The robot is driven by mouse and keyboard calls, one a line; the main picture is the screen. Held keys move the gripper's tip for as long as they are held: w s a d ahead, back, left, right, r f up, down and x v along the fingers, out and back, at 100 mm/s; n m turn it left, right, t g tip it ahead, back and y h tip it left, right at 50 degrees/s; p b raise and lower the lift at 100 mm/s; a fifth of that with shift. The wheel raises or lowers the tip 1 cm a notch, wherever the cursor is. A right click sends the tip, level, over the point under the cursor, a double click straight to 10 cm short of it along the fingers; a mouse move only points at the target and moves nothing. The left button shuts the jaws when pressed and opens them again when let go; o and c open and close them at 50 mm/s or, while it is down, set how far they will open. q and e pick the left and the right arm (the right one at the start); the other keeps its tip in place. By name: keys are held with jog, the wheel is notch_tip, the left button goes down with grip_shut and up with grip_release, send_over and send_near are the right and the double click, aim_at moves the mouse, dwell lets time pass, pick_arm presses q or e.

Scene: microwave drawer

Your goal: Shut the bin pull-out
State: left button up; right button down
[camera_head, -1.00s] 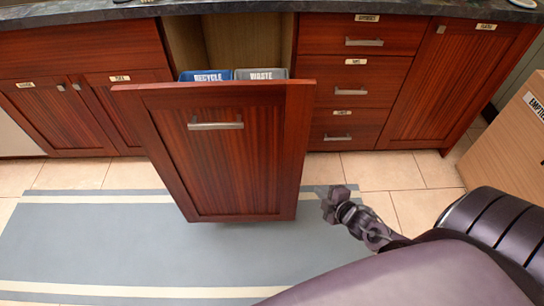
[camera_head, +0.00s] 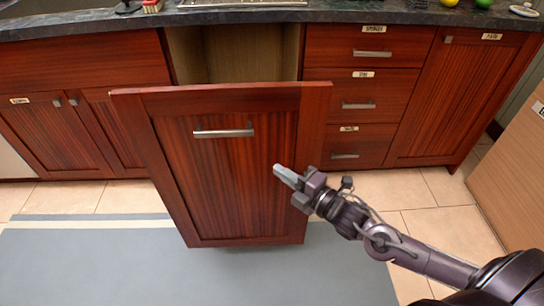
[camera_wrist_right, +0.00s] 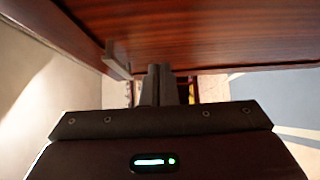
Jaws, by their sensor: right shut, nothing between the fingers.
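The bins inside are hidden behind the front. My right gripper (camera_head: 280,172) is shut and empty, in front of the right part of the panel, below and right of the handle. I cannot tell whether it touches the panel. In the right wrist view its closed fingers (camera_wrist_right: 160,80) are close to the wooden surface (camera_wrist_right: 200,35). My left gripper is out of view.
Shut drawers (camera_head: 360,90) and a tall cabinet door (camera_head: 455,105) stand to the right, under a dark countertop (camera_head: 350,14). A pale wooden unit (camera_head: 510,165) is at the far right. A grey mat (camera_head: 100,265) covers the floor in front.

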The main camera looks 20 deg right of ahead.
aim_at(261, 147)
jog(key=w, duration=0.4)
jog(key=w+b, duration=0.1)
jog(key=w, duration=0.1)
jog(key=shift+a, duration=0.3)
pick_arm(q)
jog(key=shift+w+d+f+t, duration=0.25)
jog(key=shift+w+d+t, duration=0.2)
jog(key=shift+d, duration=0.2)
pick_arm(e)
jog(key=shift+w+d, duration=0.1)
jog(key=shift+w, duration=0.4)
jog(key=shift+d, duration=0.15)
